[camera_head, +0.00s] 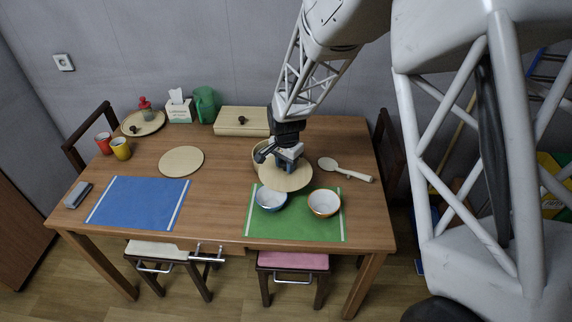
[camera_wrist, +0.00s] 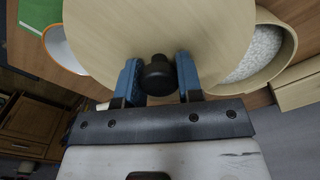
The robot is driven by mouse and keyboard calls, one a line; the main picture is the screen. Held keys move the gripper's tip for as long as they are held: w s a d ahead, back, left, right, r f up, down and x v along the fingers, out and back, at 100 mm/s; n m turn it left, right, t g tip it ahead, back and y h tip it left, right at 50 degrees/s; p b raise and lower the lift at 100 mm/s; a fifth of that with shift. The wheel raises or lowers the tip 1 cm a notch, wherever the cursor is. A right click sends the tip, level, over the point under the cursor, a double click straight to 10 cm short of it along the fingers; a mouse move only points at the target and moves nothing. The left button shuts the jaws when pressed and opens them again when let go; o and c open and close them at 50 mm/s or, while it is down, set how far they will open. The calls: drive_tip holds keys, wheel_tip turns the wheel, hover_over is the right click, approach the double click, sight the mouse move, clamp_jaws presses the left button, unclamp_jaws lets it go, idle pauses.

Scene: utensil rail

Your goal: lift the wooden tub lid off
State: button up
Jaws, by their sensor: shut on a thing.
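The round wooden tub lid (camera_head: 290,179) is in my gripper (camera_head: 287,157), which is shut on its dark knob (camera_wrist: 158,76). In the wrist view the blue finger pads stand on both sides of the knob, and the pale lid (camera_wrist: 150,28) fills the upper middle. The wooden tub (camera_head: 256,157) is behind the lid and partly hidden by it and my gripper. In the wrist view the tub (camera_wrist: 284,50) is partly uncovered at the right, with white grainy contents showing. The lid is shifted off the tub toward the table's front.
A blue bowl (camera_head: 271,200) and an orange-and-white bowl (camera_head: 324,203) stand on the green mat (camera_head: 293,229) close to the lid. A wooden spoon (camera_head: 345,170) lies to the right. A wooden box (camera_head: 238,128) stands behind. A flat wooden disc (camera_head: 181,161) lies left, with clear table around it.

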drive_tip(key=shift+r, duration=0.9)
